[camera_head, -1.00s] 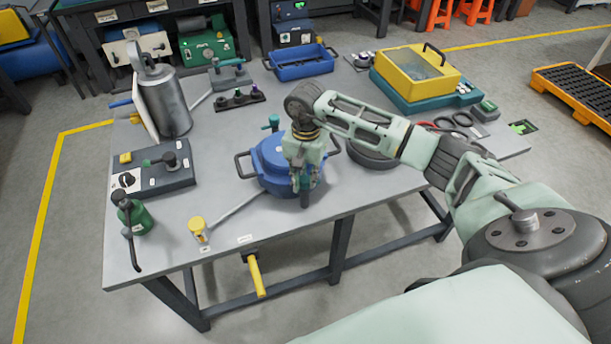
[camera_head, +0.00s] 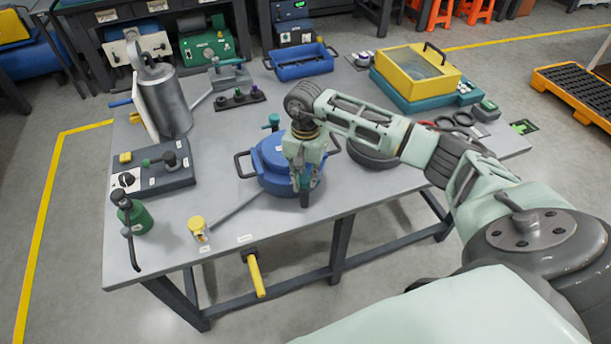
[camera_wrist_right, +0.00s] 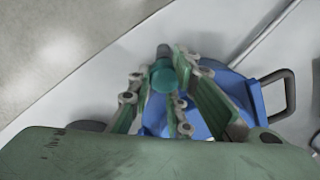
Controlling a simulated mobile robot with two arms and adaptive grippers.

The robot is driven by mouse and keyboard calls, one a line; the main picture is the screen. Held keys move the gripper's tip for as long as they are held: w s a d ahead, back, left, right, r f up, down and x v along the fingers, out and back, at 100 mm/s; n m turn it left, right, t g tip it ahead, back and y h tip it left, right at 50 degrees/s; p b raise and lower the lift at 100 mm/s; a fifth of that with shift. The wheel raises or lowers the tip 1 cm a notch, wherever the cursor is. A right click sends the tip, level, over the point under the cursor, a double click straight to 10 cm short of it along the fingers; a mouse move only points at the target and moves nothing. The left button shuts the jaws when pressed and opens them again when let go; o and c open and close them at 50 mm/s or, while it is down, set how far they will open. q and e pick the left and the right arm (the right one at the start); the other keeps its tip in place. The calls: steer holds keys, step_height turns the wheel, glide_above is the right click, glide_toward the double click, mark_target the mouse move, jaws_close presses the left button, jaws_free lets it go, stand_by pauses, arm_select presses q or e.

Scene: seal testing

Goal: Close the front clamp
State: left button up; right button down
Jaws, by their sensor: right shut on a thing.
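The blue pot (camera_head: 270,173) with a blue lid sits near the front edge of the grey table. My right gripper (camera_head: 303,182) points down at the pot's front side. It is shut on the front clamp's dark teal handle (camera_head: 304,200), whose end sticks out below the fingers. In the right wrist view the round teal handle end (camera_wrist_right: 162,76) lies between the fingertips, with the blue pot (camera_wrist_right: 245,95) behind. The clamp's base is hidden by the gripper. Another teal clamp (camera_head: 271,122) stands upright at the back of the pot. My left gripper is not in view.
The table's front right is clear.

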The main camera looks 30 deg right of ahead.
steer(key=n+b, duration=0.3)
steer(key=shift+w+a+r+n, duration=0.1)
steer(key=shift+w+a+n, duration=0.15)
steer(key=shift+w+n, duration=0.15)
steer(key=n+b, duration=0.3)
steer(key=n, duration=0.1)
steer(key=n+b, duration=0.2)
steer(key=n, duration=0.2)
steer(key=n+b, duration=0.2)
steer(key=n, duration=0.2)
steer(key=shift+s+a+b, duration=0.1)
steer(key=shift+s+b, duration=0.05)
steer(key=shift+b, duration=0.15)
steer(key=c, duration=2)
jaws_free()
steer(key=o, duration=0.6)
steer(key=shift+a, duration=0.1)
steer(key=shift+d, duration=0.25)
